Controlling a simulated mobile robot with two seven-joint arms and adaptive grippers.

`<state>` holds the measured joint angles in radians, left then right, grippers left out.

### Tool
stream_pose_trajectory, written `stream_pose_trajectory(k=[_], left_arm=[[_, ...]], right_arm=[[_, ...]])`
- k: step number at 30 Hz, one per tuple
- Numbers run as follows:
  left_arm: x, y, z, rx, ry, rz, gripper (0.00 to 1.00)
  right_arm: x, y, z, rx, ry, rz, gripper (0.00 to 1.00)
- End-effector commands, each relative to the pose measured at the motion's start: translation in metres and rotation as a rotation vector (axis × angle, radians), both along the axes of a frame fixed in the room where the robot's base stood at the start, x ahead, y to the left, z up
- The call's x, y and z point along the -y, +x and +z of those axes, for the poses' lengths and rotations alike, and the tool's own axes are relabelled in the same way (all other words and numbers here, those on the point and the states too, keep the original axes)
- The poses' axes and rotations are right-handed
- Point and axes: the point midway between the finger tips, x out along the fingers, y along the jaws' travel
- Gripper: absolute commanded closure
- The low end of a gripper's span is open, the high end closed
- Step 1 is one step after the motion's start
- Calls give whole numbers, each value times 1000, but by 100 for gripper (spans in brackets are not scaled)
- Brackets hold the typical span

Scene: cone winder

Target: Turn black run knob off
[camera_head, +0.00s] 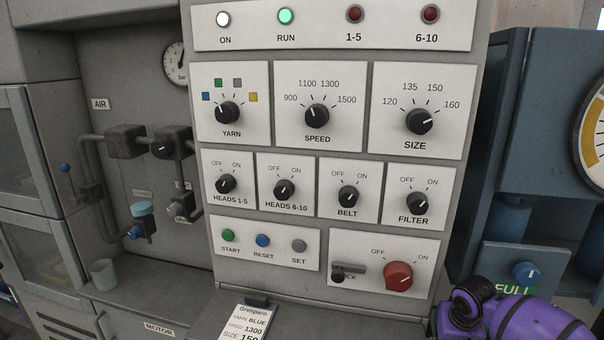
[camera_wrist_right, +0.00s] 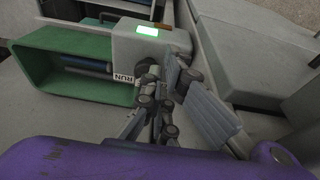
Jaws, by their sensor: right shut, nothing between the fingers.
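In the right wrist view, a light grey box (camera_wrist_right: 140,48) carries a lit green display (camera_wrist_right: 148,31) and a RUN label (camera_wrist_right: 123,78). I cannot make out the black run knob there; my gripper covers the area beside the label. My right gripper (camera_wrist_right: 168,75) is shut and empty, close to the box and its RUN label; I cannot tell whether it touches anything. In the head view, the RUN lamp (camera_head: 286,16) glows green, and no knob there bears a RUN label. My left gripper is not in view.
The head view shows a grey control panel (camera_head: 343,160) with several black knobs, push buttons and a red OFF/ON knob (camera_head: 398,277). A card (camera_head: 247,320) lies below it. In the wrist view, a green open trough (camera_wrist_right: 50,75) adjoins the grey box.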

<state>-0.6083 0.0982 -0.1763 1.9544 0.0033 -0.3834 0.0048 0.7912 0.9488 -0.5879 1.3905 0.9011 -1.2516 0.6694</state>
Motion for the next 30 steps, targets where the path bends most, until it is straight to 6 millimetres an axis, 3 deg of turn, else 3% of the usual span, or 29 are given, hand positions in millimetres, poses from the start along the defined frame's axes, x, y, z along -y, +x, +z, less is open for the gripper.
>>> stream_pose_trajectory(k=[1, 9, 30], left_arm=[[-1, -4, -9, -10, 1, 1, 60], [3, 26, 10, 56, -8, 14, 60], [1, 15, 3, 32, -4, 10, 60]], right_arm=[[0, -3, -17, -10, 0, 2, 100], [0, -1, -34, -2, 1, 0, 100], [2, 2, -36, -1, 0, 0, 100]])
